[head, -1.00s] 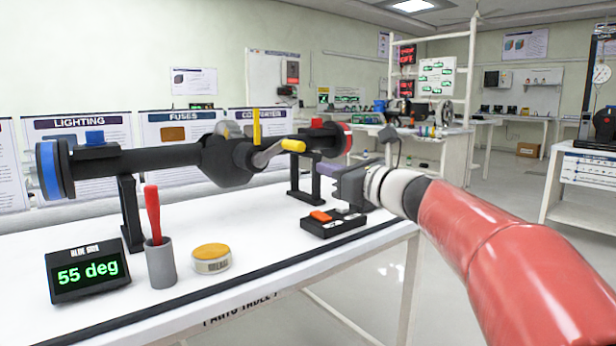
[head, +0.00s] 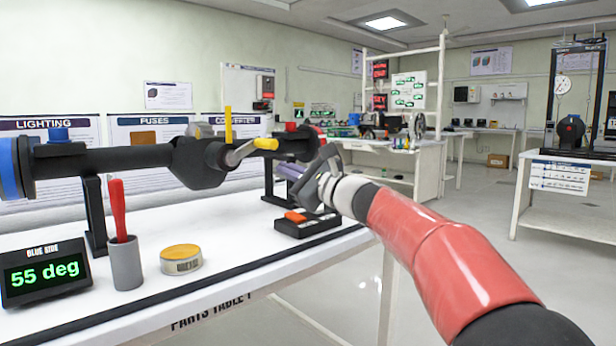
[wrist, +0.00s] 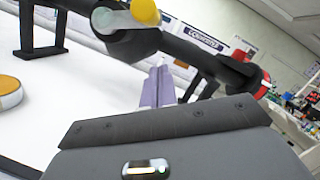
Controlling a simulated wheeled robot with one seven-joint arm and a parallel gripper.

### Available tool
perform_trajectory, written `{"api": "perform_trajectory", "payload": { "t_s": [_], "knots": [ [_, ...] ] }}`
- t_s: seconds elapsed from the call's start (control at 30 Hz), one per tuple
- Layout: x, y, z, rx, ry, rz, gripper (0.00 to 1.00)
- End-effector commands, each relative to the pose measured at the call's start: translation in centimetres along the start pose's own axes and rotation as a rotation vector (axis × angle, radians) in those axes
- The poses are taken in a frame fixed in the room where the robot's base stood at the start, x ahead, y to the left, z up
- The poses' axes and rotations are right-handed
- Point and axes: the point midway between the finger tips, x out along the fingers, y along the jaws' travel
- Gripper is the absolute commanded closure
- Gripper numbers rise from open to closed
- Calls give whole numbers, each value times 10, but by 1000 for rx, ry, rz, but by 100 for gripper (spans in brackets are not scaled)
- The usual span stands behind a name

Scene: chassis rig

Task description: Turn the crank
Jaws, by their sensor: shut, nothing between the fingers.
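The crank (head: 239,153) is a short grey lever with a yellow knob (head: 266,143), on the dark housing of a long black axle (head: 115,157). The crank and knob also show at the top of the wrist view (wrist: 145,12). My gripper (head: 284,172) is shut and empty, just right of and below the knob in the head view. Its purple fingers (wrist: 158,88) point toward the axle in the wrist view, apart from the knob. The display (head: 45,272) reads 55 deg.
The axle rests on black stands above a white table (head: 215,285). A yellow upright (head: 228,124) rises behind the crank.

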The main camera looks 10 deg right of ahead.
Motion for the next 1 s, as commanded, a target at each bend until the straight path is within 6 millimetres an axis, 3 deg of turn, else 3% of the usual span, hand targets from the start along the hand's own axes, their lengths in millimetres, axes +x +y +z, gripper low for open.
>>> {"api": "perform_trajectory", "payload": {
  "t_s": [0.03,0.23,0.67,0.87,1.0],
  "knots": [
    [1,-1,14,-6,-2,-1,100],
    [5,-1,34,-3,0,-1,100],
    [6,0,38,-3,0,0,100],
    [11,-5,55,-125,-2,30,100],
    [10,-4,55,-138,0,34,100]
  ]
}}
